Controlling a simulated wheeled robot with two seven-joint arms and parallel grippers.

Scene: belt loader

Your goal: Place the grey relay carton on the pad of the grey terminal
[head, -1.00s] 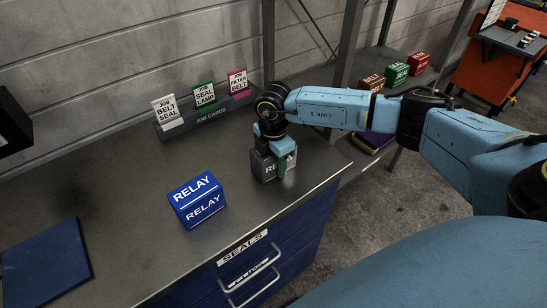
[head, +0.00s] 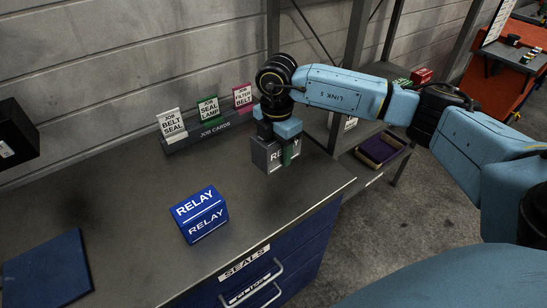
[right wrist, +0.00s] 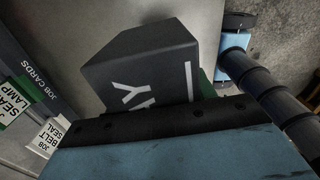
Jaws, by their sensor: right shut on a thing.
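The grey relay carton (head: 267,157) is at the back right of the workbench in the head view, with white lettering partly covered by my gripper. My right gripper (head: 279,155) is shut on it from above. The carton looks raised a little above the bench top, though the gap is hard to judge. In the right wrist view the carton (right wrist: 143,68) fills the middle, tilted in the picture, close against the gripper. No grey terminal with a pad can be made out. My left gripper is not in view.
A blue relay carton (head: 200,215) stands on the bench (head: 130,200), with a blue mat (head: 46,268) at front left. A job card rack (head: 212,131) stands along the wall behind. A shelf with a purple-lined tray (head: 382,150) is to the right.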

